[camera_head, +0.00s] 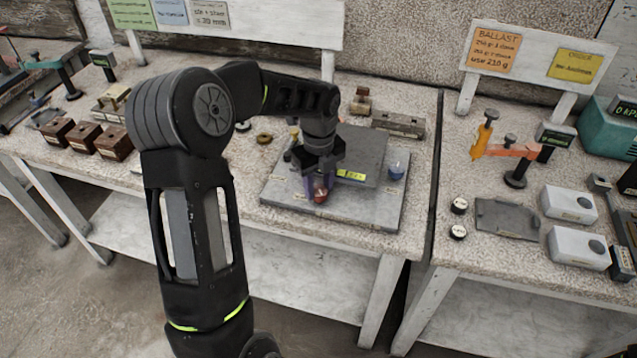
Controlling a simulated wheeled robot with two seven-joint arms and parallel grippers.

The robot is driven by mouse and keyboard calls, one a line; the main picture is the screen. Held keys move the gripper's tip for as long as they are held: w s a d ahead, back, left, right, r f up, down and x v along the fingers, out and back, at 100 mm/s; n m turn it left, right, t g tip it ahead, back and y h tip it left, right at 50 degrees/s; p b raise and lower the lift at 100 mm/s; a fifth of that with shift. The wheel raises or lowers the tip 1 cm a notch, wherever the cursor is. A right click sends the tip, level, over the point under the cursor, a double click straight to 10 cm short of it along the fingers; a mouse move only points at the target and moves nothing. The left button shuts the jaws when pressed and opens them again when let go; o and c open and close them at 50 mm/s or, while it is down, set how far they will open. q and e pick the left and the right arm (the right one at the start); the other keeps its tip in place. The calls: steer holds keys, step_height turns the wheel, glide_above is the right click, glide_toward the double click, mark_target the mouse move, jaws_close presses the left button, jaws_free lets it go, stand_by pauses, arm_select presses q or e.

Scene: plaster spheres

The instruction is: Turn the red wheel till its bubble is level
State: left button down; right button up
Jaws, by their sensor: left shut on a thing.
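The red wheel (320,190) is a small red knob at the front of a grey plate assembly on the left table. My left gripper (317,186) points down over it, with its fingers shut around it and hiding most of it. A yellow-green strip (351,175) lies on the plate just right of the gripper; I cannot tell if it is the bubble level, and no bubble can be made out. The grey base plate (372,215) lies flat on the table. My right gripper is not in view.
Dark brown blocks (85,135) sit on the left of the table. A grey block (398,123) stands behind the plate. The right table holds white boxes (569,204), an orange clamp-like tool (485,135) and a teal device (605,128). A gap separates the tables.

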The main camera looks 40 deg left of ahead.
mark_target(318, 189)
arm_select(q)
steer(key=shift+m+p, duration=0.4)
steer(key=shift+m, duration=1.3)
steer(key=c, duration=0.9)
jaws_free()
step_height(318, 189, up, 8)
steer(key=shift+f+b, duration=0.1)
steer(key=shift+b, duration=0.5)
